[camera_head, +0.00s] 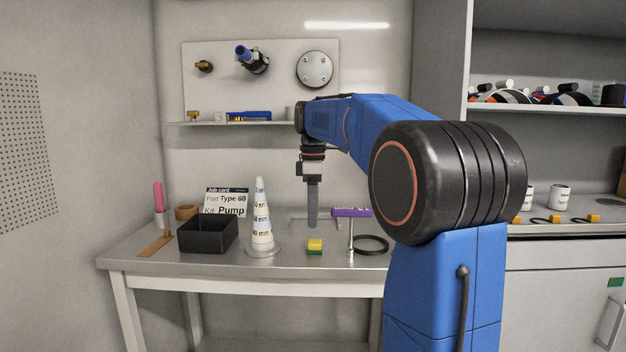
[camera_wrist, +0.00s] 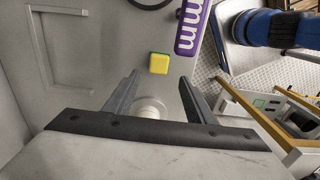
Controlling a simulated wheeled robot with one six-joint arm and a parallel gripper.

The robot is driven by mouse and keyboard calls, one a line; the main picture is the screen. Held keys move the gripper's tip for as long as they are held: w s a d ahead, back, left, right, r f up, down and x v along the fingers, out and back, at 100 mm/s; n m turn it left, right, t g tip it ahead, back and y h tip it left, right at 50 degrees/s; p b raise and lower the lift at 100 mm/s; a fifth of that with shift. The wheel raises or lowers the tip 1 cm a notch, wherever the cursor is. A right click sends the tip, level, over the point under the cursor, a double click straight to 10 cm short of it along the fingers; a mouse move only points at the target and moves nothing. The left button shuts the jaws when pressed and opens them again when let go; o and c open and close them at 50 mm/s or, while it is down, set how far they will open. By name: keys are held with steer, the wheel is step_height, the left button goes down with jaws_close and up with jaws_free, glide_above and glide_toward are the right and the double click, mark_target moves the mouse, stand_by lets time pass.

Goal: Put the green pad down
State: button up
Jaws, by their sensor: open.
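The green pad (camera_head: 315,252) lies on the metal bench top, with a yellow block on top of it. In the wrist view the yellow block (camera_wrist: 158,63) shows with a green edge, just beyond the fingertips. My gripper (camera_head: 312,224) points down above the block, with a clear gap between them. In the wrist view the two fingers of my gripper (camera_wrist: 160,77) are spread apart with nothing held between them.
A white marked cone (camera_head: 262,215) stands left of the pad, and a black bin (camera_head: 208,236) is further left. To the right are a stand with a purple label (camera_head: 350,212) and a black ring (camera_head: 372,244). The bench front edge is close.

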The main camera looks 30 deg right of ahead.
step_height(320, 180, up, 10)
stand_by(0.4)
steer(key=shift+r, duration=0.1)
steer(key=s+a+f+m+t, duration=0.1)
steer(key=s+a+f+m, duration=0.2)
steer(key=s+a+f, duration=0.4)
steer(key=s+a+f+m+t, duration=0.1)
steer(key=s+a+f+m, duration=0.3)
steer(key=s, duration=0.5)
steer(key=s+a+f+m+t, duration=0.1)
steer(key=s+a+f+m, duration=0.1)
steer(key=s+f, duration=0.5)
steer(key=s+a+f+m+t, duration=0.1)
steer(key=s+a+f+m, duration=0.1)
steer(key=s+f, duration=0.5)
step_height(320, 180, down, 7)
steer(key=shift+s+a+r+t, duration=0.2)
steer(key=shift+a+t, duration=0.1)
steer(key=shift+t, duration=0.1)
steer(key=shift+o, duration=0.5)
